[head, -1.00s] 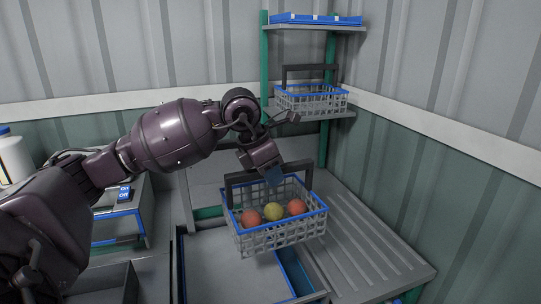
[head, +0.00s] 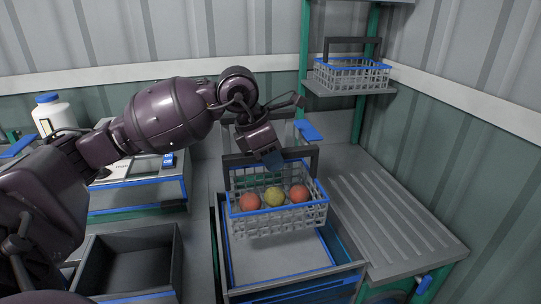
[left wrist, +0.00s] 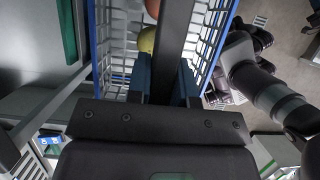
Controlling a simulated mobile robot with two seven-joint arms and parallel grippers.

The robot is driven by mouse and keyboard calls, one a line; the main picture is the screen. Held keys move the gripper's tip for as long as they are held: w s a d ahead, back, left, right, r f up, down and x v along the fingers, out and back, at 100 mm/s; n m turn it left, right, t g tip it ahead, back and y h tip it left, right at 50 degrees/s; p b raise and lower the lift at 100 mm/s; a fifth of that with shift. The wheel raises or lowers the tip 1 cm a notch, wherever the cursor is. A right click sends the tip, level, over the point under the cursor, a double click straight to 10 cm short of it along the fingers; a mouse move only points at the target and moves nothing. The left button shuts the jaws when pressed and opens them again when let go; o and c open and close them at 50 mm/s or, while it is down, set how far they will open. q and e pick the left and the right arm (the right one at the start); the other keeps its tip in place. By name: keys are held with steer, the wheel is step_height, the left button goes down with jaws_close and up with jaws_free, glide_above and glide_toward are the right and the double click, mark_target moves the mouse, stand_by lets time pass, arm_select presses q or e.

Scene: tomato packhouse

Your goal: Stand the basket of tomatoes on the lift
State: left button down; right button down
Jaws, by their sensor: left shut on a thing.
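The wire basket (head: 252,221) has a blue rim and a dark handle, and holds red and yellow tomatoes (head: 275,197). My left gripper (head: 272,158) is shut on the handle, and the basket hangs about upright from it. The handle (left wrist: 174,50) runs between the two fingers in the left wrist view. Below the basket is a grey, blue-edged open bay (head: 290,285); I cannot tell if this is the lift. The basket appears above its floor, and no contact is clear. My right gripper is not in view.
A ribbed grey bench (head: 385,210) lies to the right. A second basket (head: 350,78) stands on a shelf at the back right. An empty dark bin (head: 125,265) is at the front left. A white jar (head: 53,115) stands at the far left.

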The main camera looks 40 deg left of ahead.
mark_target(273, 192)
arm_select(q)
steer(key=shift+f, duration=0.65)
steer(key=shift+f+b, duration=0.75)
steer(key=shift+f, duration=0.55)
steer(key=shift+f+b, duration=0.7)
steer(key=shift+f, duration=0.95)
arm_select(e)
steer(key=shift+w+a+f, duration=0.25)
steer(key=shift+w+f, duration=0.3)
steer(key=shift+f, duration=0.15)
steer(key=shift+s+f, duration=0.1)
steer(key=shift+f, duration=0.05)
arm_select(q)
steer(key=shift+f, duration=0.1)
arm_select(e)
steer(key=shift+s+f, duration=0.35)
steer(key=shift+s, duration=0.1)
arm_select(q)
steer(key=shift+f+b, duration=0.4)
steer(key=shift+f, duration=0.05)
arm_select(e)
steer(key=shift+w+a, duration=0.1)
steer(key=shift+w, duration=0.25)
